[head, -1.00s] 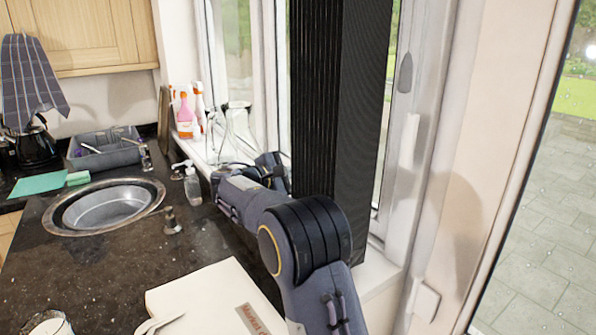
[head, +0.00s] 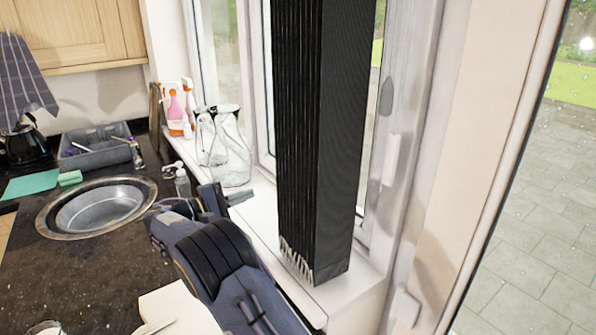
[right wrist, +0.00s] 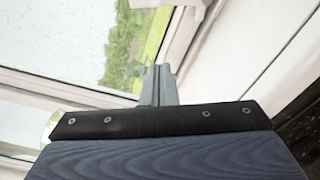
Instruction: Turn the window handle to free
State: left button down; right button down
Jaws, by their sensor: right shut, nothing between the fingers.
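A slim white handle-like piece (head: 391,160) is upright on the right window frame in the head view, below a grey oval fitting (head: 387,96). I cannot tell for certain that it is the window handle. My right gripper (head: 243,197) is above the sill edge, left of the black pleated column and well apart from that piece. In the right wrist view its fingers (right wrist: 158,85) are together and empty, pointing at the window. A pale piece (right wrist: 152,3) is cut off at that view's top edge; I cannot tell what it is. My left gripper is not in view.
The tall black pleated column (head: 343,150) stands on the white sill (head: 262,222) between my gripper and the right frame. Clear glass bottles (head: 232,160) and spray bottles (head: 178,105) stand on the sill. A round sink (head: 100,208) is at the left.

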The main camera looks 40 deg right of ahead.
jog(key=shift+a+f, duration=0.1)
jog(key=shift+a, duration=0.1)
jog(key=shift+d, duration=0.2)
jog(key=d+p, duration=0.1)
jog(key=d, duration=0.2)
jog(key=d+p, duration=0.1)
jog(key=d, duration=0.2)
jog(key=s+d+p, duration=0.1)
jog(key=d, duration=0.2)
jog(key=shift+d, duration=0.35)
jog(key=s, duration=0.1)
jog(key=s+r+p, duration=0.1)
jog(key=s, duration=0.1)
jog(key=shift+s+d+r, duration=0.15)
jog(key=shift+s+r, duration=0.05)
